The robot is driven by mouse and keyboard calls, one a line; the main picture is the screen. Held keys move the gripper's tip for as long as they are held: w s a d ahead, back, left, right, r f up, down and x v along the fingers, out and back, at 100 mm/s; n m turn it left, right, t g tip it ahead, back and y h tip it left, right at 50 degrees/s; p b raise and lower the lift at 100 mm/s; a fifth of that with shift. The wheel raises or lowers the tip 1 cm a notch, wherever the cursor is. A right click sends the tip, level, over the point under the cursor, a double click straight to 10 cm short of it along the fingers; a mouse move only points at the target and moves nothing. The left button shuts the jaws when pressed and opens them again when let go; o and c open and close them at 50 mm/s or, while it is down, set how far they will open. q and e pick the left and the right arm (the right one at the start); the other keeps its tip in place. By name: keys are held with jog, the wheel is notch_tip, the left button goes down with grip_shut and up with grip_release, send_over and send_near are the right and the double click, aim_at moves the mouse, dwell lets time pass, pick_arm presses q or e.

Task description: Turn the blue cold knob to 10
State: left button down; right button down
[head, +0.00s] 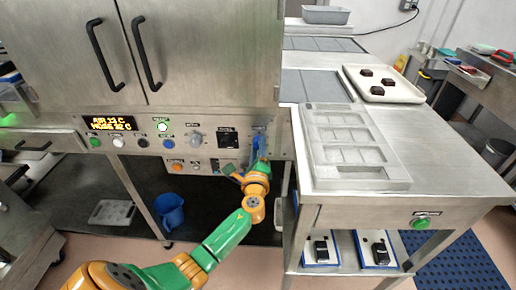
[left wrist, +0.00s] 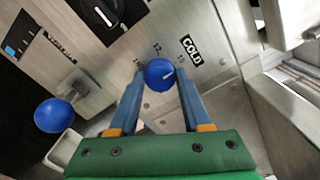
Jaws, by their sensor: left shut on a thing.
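The blue cold knob (left wrist: 159,72) sits on the steel panel beside a black COLD label (left wrist: 190,49). Small numbers are printed around it, and a short white pointer line on its face points right, slightly upward, in the left wrist view. My left gripper (left wrist: 160,80) has its blue fingers on either side of the knob, shut on it. In the head view my left gripper (head: 259,145) is at the right end of the control panel and hides the knob. My right gripper is not in view.
The panel (head: 180,124) holds a lit display (head: 108,123), several buttons and a grey knob (head: 195,138). A blue ball (left wrist: 53,115) sticks out near the knob. A steel table with a grey mould (head: 350,150) stands close on the right. A blue bucket (head: 170,210) is below.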

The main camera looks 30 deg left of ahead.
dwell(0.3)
pick_arm(q)
jog(key=shift+c, duration=1.8)
grip_release()
jog(key=shift+s, duration=0.1)
jog(key=v, duration=0.7)
